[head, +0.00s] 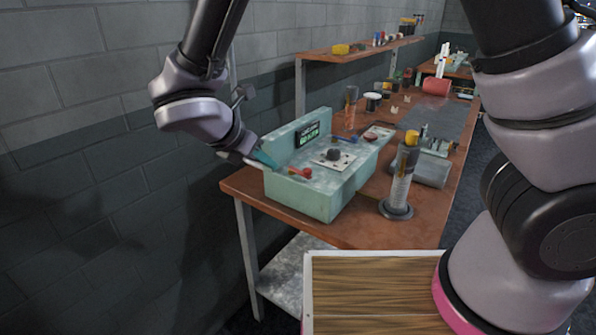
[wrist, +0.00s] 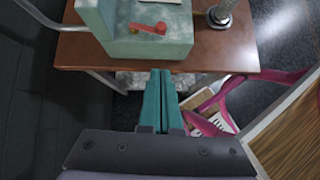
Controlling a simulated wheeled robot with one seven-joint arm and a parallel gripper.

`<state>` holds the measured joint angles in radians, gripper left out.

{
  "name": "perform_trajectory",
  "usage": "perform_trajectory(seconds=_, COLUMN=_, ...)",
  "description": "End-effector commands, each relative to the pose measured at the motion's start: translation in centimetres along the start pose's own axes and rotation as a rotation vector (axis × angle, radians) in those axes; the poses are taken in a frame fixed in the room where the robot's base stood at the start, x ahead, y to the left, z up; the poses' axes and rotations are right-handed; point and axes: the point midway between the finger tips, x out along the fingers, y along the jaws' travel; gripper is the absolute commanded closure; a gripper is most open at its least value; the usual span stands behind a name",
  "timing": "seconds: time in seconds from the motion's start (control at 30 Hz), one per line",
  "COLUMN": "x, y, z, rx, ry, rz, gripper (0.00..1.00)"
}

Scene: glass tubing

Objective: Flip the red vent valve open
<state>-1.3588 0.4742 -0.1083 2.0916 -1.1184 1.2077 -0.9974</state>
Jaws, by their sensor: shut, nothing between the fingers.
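The red vent valve (head: 302,173) is a small red lever lying on the top of the pale green box unit (head: 318,203), near its front left edge. It also shows in the wrist view (wrist: 148,28), lying roughly sideways on the box top with a round pivot at one end. My gripper (head: 264,158) has teal fingers and is at the box's left side, left of the valve and apart from it. In the wrist view the fingers (wrist: 160,72) are shut together, empty, with the valve beyond their tips.
A grey wall (head: 90,170) is at left.

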Motion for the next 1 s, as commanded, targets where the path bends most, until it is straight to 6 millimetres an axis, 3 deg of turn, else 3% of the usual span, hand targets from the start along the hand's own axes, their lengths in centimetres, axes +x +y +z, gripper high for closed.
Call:
perform_trajectory(seconds=0.47, x=0.7, y=0.1, z=-0.1, rx=-0.006, ry=-0.003, rz=0.001, gripper=1.00)
perform_trajectory(seconds=0.97, x=10.4, y=-0.1, z=0.0, rx=-0.006, ry=-0.003, rz=-0.002, gripper=1.00)
perform_trajectory(seconds=1.0, x=10.8, y=0.0, z=0.6, rx=-0.002, ry=-0.002, rz=0.000, gripper=1.00)
